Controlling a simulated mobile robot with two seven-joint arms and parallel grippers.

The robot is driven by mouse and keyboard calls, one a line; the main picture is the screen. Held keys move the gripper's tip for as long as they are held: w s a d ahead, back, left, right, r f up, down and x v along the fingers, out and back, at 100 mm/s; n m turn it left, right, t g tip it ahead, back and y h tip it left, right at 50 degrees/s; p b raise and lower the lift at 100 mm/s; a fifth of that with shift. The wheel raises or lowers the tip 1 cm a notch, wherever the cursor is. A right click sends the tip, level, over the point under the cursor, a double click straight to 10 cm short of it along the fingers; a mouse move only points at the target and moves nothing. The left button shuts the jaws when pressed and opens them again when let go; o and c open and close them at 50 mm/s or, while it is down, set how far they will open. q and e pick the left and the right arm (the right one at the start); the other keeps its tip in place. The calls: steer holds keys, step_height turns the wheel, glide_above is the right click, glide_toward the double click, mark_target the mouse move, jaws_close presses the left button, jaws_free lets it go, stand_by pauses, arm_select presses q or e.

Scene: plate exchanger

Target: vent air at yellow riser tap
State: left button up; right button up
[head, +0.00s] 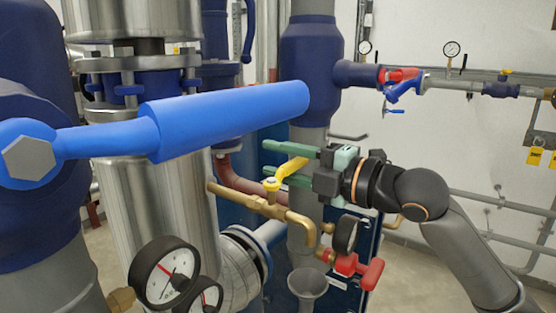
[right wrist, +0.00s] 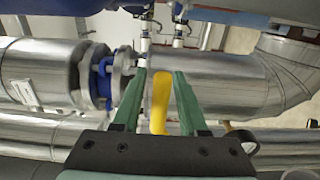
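The yellow riser tap has a yellow lever (head: 290,168) on a brass body (head: 250,201). The lever slants up to the right from its pivot. A brass spout (head: 305,226) bends down from the tap, above a grey funnel (head: 307,283). My right gripper (head: 266,159) reaches in from the right with its green fingers on either side of the lever. In the right wrist view the lever (right wrist: 160,100) stands between the fingers with a gap on each side, so the gripper is open around it. My left gripper is not in view.
A large blue lever (head: 225,115) crosses the left and middle foreground. Two dial gauges (head: 165,273) are at lower left. A red-handled valve (head: 358,269) and a small gauge (head: 345,234) sit below my right gripper. A dark blue riser (head: 310,70) stands behind.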

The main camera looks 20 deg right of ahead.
jaws_close()
stand_by(1.2)
